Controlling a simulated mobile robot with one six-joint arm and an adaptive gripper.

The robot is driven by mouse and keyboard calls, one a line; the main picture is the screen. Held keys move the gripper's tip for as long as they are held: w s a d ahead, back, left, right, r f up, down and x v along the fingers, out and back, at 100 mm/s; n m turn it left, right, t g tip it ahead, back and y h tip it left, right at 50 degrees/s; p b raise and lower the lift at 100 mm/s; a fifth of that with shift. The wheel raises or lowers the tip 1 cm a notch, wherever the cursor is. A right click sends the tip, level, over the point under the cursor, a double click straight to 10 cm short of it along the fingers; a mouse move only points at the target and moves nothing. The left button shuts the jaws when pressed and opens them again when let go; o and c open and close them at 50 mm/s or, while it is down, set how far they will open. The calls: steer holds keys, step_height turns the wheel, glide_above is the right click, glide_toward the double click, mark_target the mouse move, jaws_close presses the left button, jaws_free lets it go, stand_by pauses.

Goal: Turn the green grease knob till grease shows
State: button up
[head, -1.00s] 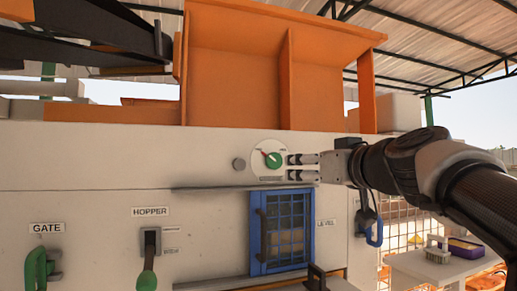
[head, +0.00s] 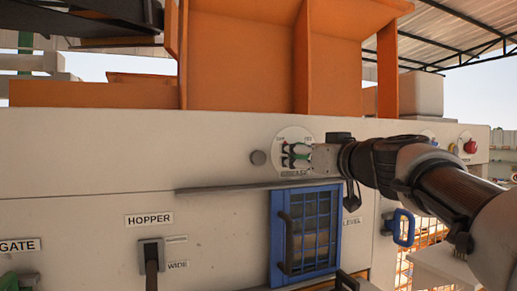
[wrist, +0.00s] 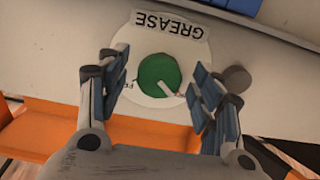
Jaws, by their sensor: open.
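The green grease knob (wrist: 156,70) sits on a round white dial plate (wrist: 143,30) on the machine's pale front, with a GREASE label (wrist: 168,27) that reads upside down in the wrist view. A white pointer bar shows on the knob's lower right there. My gripper (wrist: 160,67) is open, with one finger on each side of the knob and visible gaps between. In the head view my gripper (head: 291,155) is at the dial from the right, and its fingers partly hide the knob (head: 301,155).
A grey round button (head: 258,158) is left of the dial; it is close beside a finger in the wrist view (wrist: 237,79). Below are a ledge (head: 230,187), a blue barred door (head: 276,235) and the HOPPER lever (head: 151,253). A red knob (head: 470,147) is farther right.

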steer(key=shift+w+r, duration=0.1)
steer(key=shift+w, duration=0.05)
steer(key=c, duration=1.1)
